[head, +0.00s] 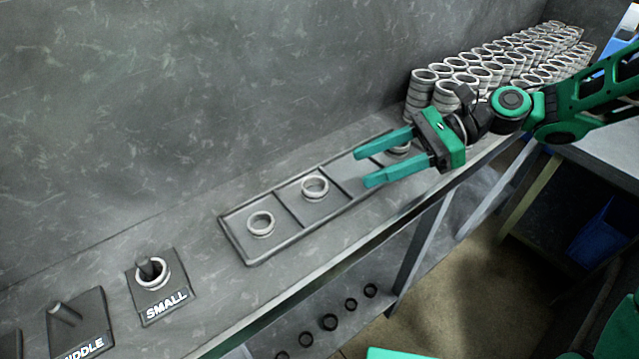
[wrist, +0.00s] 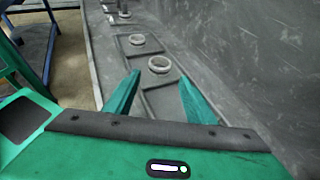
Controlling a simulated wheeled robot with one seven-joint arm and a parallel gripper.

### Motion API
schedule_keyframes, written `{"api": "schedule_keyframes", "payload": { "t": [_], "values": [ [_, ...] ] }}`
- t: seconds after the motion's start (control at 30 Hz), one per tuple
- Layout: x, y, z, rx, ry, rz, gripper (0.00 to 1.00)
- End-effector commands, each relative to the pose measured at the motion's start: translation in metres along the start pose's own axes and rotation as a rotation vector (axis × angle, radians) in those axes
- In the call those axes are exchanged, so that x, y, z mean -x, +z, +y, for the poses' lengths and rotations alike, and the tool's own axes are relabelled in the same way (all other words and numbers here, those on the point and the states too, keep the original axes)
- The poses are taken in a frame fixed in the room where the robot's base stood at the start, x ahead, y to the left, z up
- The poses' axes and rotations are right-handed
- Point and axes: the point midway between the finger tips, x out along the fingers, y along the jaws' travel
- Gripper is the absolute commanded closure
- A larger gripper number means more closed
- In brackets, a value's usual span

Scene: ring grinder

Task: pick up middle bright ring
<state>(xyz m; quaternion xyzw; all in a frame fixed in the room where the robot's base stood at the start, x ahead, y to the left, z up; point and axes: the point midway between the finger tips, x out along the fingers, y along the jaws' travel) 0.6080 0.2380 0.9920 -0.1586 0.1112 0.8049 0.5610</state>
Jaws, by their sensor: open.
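A long grey tray (head: 290,245) on the bench is split into compartments. One bright ring (head: 260,223) lies in its left compartment and another (head: 315,187) in the compartment to the right of it. In the wrist view that ring (wrist: 160,64) shows just beyond my fingertips (wrist: 159,78), with the left ring (wrist: 137,40) farther off.
A peg on the plate marked SMALL (head: 165,304) carries a bright ring. The peg on the MIDDLE plate (head: 85,322) is bare. Stacks of rings (head: 490,70) stand at the back right. A wall (head: 200,90) runs behind the bench. Several dark rings (head: 330,322) lie on a lower shelf.

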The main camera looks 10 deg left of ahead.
Motion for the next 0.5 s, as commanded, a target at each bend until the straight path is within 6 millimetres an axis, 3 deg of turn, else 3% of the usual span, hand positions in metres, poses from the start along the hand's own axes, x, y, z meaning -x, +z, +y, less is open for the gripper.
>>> {"api": "schedule_keyframes", "payload": {
  "t": [0.23, 0.5],
  "values": [
    [-0.04, 0.001, 0.001, 0.002, 0.009, -0.001, 0.5],
    [-0.059, 0.001, 0.001, 0.003, 0.009, 0.001, 0.5]
  ]
}}
